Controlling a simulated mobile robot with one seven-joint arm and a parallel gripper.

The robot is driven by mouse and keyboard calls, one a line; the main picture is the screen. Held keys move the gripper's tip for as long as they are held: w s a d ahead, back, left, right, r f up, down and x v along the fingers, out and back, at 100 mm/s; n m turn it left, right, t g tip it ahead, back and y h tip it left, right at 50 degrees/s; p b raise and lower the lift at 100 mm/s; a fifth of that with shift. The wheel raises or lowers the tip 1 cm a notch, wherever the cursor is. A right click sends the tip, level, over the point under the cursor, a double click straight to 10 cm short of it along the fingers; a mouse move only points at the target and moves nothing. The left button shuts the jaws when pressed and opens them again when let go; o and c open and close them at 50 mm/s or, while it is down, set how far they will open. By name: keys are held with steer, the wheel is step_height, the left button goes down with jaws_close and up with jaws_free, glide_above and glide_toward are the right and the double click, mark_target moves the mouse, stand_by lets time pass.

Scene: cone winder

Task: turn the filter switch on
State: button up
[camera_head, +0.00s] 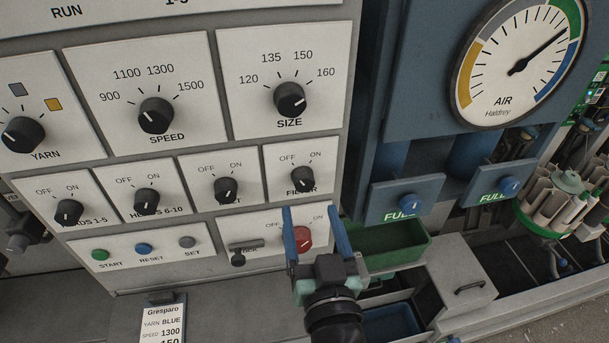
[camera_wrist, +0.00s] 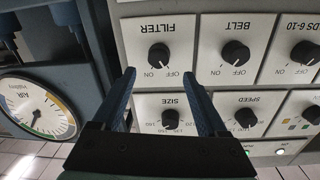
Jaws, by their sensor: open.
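The filter switch (camera_head: 303,180) is a black round knob on a white plate, with OFF at its upper left and ON at its upper right. It also shows upside down in the wrist view (camera_wrist: 159,56). Its pointer mark is too small to read surely. My gripper (camera_head: 311,208) is open and empty, with its two blue fingers pointing at the panel, just below the knob in the head view. In the wrist view the fingertips (camera_wrist: 157,74) lie either side of the knob's line, apart from it.
A red knob (camera_head: 303,239) shows between my fingers. The belt knob (camera_head: 226,190) is to the left and the size knob (camera_head: 290,99) above. A blue cabinet with an air gauge (camera_head: 519,66) and a green bin (camera_head: 394,247) stand to the right.

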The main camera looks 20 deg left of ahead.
mark_target(305, 185)
steer(key=p+x, duration=0.2)
steer(key=x, duration=0.5)
steer(key=shift+w, duration=0.15)
jaws_close()
